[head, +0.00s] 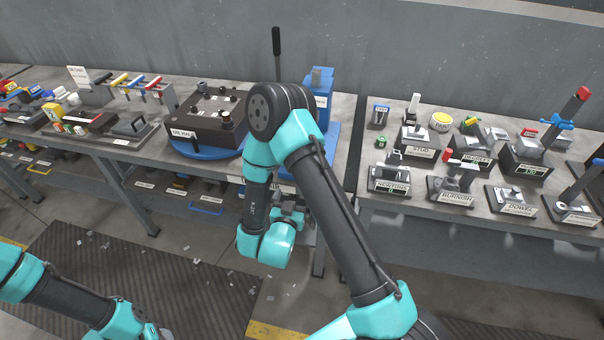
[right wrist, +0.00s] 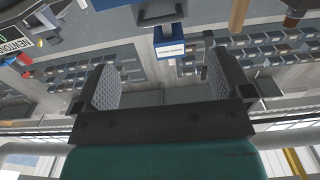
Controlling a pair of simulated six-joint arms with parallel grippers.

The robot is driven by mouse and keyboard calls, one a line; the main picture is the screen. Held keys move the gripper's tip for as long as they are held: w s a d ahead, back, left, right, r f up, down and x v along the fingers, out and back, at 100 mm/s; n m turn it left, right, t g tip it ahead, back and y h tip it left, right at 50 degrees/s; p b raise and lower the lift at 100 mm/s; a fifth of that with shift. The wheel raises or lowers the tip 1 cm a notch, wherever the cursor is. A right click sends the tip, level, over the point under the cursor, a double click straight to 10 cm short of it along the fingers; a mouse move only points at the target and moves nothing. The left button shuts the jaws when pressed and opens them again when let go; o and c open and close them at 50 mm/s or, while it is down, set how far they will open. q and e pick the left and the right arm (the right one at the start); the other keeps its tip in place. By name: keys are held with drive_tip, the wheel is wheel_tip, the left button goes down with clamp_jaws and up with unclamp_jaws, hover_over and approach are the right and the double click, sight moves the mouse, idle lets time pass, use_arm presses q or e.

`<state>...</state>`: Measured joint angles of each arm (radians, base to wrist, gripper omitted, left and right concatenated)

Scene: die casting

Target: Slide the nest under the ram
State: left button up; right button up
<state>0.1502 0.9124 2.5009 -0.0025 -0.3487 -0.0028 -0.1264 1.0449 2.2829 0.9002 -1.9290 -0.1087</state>
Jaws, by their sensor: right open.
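A blue press (head: 319,88) stands on the middle bench, partly hidden behind my right arm. I cannot make out the nest or the ram in the head view. My right gripper (head: 290,212) is in front of the bench's front edge, below the press. In the right wrist view its two ridged jaws (right wrist: 162,68) stand wide apart with nothing between them. A blue block with a white label (right wrist: 170,48) shows beyond the jaw tips, apart from them; I cannot tell if it is the nest.
A dark die block (head: 205,112) on a blue round base stands left of the press. The right bench (head: 395,205) holds several labelled fixtures, and the left bench holds tools. Bins sit beneath the middle bench. The floor mat (head: 150,275) in front is clear except for small scraps.

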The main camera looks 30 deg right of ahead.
drive_tip(key=x, duration=1.1)
drive_tip(key=shift+w, duration=0.15)
drive_tip(key=shift+c, duration=0.2)
drive_tip(key=c, duration=1.2)
drive_tip(key=shift+o, duration=0.2)
drive_tip(key=shift+x, duration=2.15)
drive_tip(key=o, duration=1.2)
drive_tip(key=v, duration=1.7)
drive_tip(key=shift+s, duration=0.25)
drive_tip(key=shift+c, duration=0.2)
